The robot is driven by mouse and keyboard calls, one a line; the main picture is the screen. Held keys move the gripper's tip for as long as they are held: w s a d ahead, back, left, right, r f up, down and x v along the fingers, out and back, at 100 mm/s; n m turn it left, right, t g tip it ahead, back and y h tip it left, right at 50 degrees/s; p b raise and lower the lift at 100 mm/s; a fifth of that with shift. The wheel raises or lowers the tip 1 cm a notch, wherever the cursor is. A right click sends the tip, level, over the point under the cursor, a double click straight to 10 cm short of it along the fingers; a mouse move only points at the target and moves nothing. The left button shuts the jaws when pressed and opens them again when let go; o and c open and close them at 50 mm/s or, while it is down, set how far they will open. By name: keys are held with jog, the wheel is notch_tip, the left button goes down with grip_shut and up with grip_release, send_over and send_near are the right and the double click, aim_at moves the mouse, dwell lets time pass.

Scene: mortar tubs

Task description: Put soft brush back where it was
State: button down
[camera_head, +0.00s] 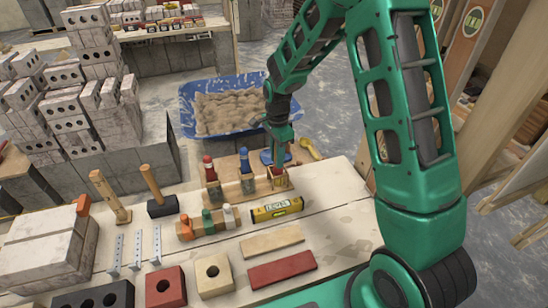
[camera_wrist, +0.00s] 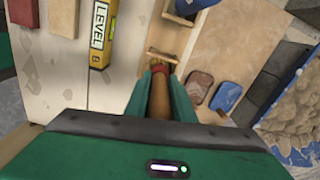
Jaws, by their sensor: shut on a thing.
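My gripper (camera_head: 279,150) is shut on a brush, the soft brush (camera_wrist: 159,95), by its brown handle. In the wrist view the brush has a red collar and short yellowish bristles pointing at the wooden rack (camera_wrist: 164,55). The rack (camera_head: 232,192) stands on the bench, and my gripper is over its right end. A red-topped brush (camera_head: 208,166) and a blue-topped brush (camera_head: 245,160) stand upright in its other places. In the head view the held brush's lower end is at the rack's right place. I cannot tell whether the bristles are inside it.
A yellow level (camera_head: 277,210) lies in front of the rack. A row of small tools (camera_head: 208,222) stands left of it. A blue tub (camera_head: 188,105) of mortar stands beyond the bench.

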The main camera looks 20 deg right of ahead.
jog(key=c, duration=1.4)
grip_release()
jog(key=shift+c, duration=0.2)
notch_tip(320, 180, up, 10)
jog(key=shift+r, duration=0.35)
jog(key=shift+s+d+r, duration=0.15)
jog(key=shift+d+r, duration=0.05)
jog(key=shift+d, duration=0.05)
jog(key=s+d+r+n, duration=0.3)
jog(key=s+d+r, duration=0.1)
jog(key=s+d, duration=0.4)
jog(key=s+d+r+n, duration=0.2)
jog(key=s+d+r, duration=0.35)
jog(key=s, duration=0.45)
jog(key=s+d+n, duration=0.1)
jog(key=s+n, duration=0.1)
jog(key=s, duration=0.7)
jog(key=s+d+f+n, duration=0.1)
jog(key=s+d+n, duration=0.1)
jog(key=s, duration=0.7)
jog(key=shift+n, duration=0.4)
